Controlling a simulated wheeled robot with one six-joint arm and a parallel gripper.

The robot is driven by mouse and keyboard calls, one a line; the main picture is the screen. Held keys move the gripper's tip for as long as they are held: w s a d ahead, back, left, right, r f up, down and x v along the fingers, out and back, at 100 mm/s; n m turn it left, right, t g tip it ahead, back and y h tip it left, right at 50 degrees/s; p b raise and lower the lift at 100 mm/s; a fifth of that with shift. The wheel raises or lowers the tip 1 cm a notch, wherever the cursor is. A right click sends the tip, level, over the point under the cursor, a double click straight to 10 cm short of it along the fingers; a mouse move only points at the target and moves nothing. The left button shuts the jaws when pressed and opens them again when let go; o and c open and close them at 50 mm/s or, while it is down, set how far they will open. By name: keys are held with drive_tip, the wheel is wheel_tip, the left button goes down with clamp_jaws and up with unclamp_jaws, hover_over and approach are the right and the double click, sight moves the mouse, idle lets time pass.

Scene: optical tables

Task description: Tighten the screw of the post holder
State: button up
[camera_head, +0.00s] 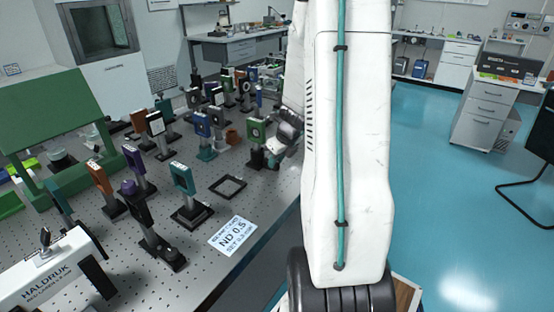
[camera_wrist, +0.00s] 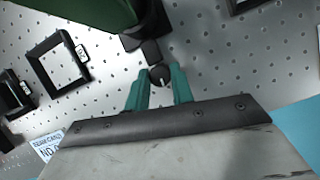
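The post holder (camera_wrist: 142,38) is black and stands on the perforated table in the wrist view, its upper part covered by a dark green mount (camera_wrist: 85,10). Its screw (camera_wrist: 159,76) has a round black head with a light mark and points toward my gripper. My gripper (camera_wrist: 160,80) has two teal fingers, apart by about the width of the screw head, one on each side of it. I cannot tell whether they press on it. In the head view my gripper (camera_head: 284,140) is beside the green mount (camera_head: 257,131) at the table's right edge, its fingertips not clear.
A flat black square frame (camera_head: 228,186) lies near the holder and shows in the wrist view (camera_wrist: 57,66). Several mounted optics stand to the left. A paper card (camera_head: 232,236) marked ND 0.5 lies nearer. Blue floor (camera_head: 450,200) is open to the right.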

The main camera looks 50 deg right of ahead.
drive_tip(key=shift+c, duration=1.2)
drive_tip(key=shift+n+y, duration=0.3)
drive_tip(key=shift+n, duration=0.5)
drive_tip(key=o, duration=1)
drive_tip(key=v, duration=0.7)
drive_tip(key=shift+s+r, duration=0.2)
drive_tip(key=shift+r, duration=0.15)
